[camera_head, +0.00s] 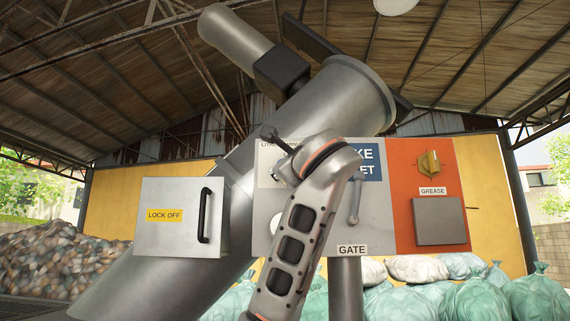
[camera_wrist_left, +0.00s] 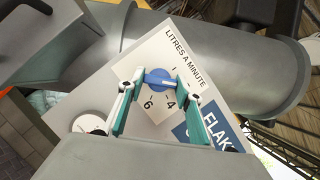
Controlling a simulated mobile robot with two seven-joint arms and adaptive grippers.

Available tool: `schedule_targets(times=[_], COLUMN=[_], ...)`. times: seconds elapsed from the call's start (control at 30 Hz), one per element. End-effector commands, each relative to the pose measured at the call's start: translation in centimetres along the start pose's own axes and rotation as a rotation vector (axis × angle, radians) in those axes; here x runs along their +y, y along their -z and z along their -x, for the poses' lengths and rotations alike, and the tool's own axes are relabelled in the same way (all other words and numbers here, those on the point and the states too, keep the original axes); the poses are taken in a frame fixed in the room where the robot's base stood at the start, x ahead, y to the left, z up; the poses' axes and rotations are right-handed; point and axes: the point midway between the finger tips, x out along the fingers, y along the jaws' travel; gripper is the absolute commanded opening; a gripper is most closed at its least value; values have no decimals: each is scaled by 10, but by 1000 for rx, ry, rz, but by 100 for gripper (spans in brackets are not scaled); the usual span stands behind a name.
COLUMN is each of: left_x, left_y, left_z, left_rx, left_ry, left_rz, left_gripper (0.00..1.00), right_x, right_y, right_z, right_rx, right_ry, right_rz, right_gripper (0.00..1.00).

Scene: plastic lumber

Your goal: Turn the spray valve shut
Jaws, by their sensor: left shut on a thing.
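The spray valve is a blue round knob (camera_wrist_left: 157,77) with a raised bar, on a white dial plate (camera_wrist_left: 152,52) marked "LITRES A MINUTE". The numbers 4 and 6 show beside it in the left wrist view. My left gripper (camera_wrist_left: 160,82) has its teal fingers on both sides of the knob and is shut on it. In the head view, my arm hides the knob, and only a small part of the "LITRES" lettering shows. My right gripper is in neither view.
A grey lever (camera_head: 354,203) hangs above the "GATE" label. A "LOCK OFF" box (camera_head: 180,235) with a black handle stands left. A large metal tube (camera_head: 345,95) slants behind.

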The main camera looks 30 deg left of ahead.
Motion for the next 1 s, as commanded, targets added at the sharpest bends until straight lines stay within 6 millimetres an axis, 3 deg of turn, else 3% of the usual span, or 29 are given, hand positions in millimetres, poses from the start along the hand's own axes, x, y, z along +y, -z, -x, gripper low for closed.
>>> schedule_targets(times=[0.4, 0.73, 1.0], left_x=[-5, -6, -5], left_y=[0, -1, -1], left_z=[0, 0, 0], left_rx=[5, 4, 2], left_ry=[-152, -254, -303], left_rz=[364, 609, 730], left_gripper=[13, 13, 13], right_x=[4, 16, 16], right_y=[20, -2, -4], right_z=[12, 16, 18], right_rx=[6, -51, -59], right_ry=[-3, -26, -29], right_rz=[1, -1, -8], right_gripper=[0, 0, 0])
